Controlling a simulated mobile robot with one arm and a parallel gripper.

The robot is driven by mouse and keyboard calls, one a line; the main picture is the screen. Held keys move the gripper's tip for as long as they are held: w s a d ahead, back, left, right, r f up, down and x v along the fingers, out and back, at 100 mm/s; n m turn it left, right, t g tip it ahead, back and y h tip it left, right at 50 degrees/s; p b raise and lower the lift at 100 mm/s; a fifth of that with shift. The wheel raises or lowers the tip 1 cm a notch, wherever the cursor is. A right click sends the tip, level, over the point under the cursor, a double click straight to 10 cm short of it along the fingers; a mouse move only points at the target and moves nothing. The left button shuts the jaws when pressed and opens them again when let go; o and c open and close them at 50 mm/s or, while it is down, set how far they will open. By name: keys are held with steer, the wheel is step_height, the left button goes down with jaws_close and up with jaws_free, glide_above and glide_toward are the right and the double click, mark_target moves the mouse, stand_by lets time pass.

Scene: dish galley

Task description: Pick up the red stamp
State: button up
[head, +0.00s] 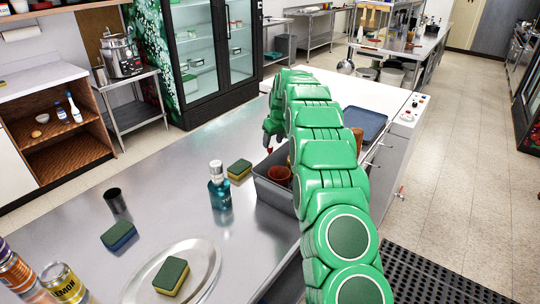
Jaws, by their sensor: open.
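My green arm reaches away over the counter, and its gripper (269,138) hangs at the far end, left of the arm, beyond the grey bin. The jaws are open, though the fingers are small and partly hidden here. A small red spot (268,150) shows right at the fingertips; it may be the red stamp, but it is too small to tell. I cannot tell whether the jaws are around it or beside it. No other red stamp stands out, and my arm hides part of the counter.
The grey bin (272,201) holds brown cups near my arm. A blue tray (366,122) lies right.

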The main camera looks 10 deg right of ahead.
mark_target(270, 147)
steer(key=shift+a+x, duration=0.1)
steer(key=shift+x, duration=1.2)
steer(key=shift+a+x, duration=0.15)
steer(key=shift+x, duration=1.15)
steer(key=shift+c, duration=0.3)
jaws_close()
